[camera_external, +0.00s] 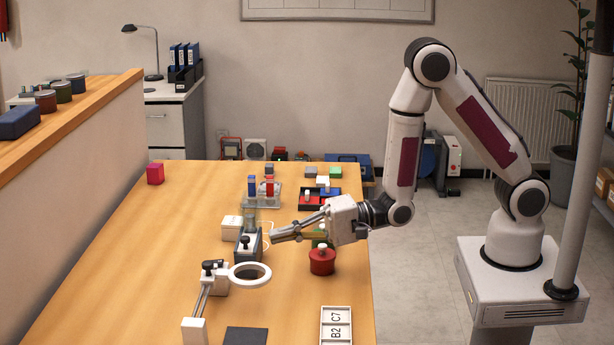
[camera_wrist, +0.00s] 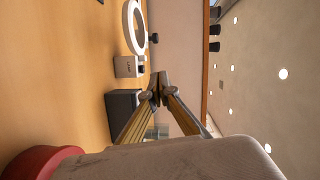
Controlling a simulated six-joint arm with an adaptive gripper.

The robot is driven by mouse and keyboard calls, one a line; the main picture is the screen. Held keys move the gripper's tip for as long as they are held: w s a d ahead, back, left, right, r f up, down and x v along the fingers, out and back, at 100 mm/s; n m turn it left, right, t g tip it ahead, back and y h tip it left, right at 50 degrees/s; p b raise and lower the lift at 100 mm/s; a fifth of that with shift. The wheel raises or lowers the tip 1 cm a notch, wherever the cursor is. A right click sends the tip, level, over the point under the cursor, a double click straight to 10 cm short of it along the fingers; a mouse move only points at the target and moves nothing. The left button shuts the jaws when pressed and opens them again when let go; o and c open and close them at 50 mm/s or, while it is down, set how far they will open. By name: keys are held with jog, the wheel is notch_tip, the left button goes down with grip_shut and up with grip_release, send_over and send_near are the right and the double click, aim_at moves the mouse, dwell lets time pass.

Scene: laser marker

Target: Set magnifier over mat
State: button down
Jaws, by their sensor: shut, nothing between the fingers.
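The magnifier (camera_external: 233,274) has a white ring head on a jointed grey arm with a white block at the arm's near end. It stands on the wooden table in front of my gripper. A dark square mat (camera_external: 246,336) lies at the near edge of the view, below and apart from the ring. My gripper (camera_external: 273,236) is shut and empty, pointing left above the table, close to a dark device with a black knob (camera_external: 247,245). In the wrist view the shut fingertips (camera_wrist: 157,88) show near the dark device, with the white ring (camera_wrist: 128,28) beyond. The mat is not visible there.
A red round object (camera_external: 321,263) stands below my gripper. A white labelled tray (camera_external: 336,313) lies right of the mat. Coloured blocks and holders (camera_external: 262,199) stand behind. A low wall (camera_external: 90,200) bounds the left. The left table area is mostly clear.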

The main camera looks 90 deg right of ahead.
jog(key=shift+w, duration=0.1)
jog(key=s+a+x, duration=0.1)
jog(key=a+x, duration=0.1)
jog(key=x, duration=1)
jog(key=shift+w+a+f, duration=0.25)
jog(key=shift+w+a, duration=0.1)
jog(key=shift+a, duration=0.05)
jog(key=shift+a, duration=0.15)
dwell(0.4)
jog(key=a, duration=1.2)
jog(key=shift+d, duration=0.25)
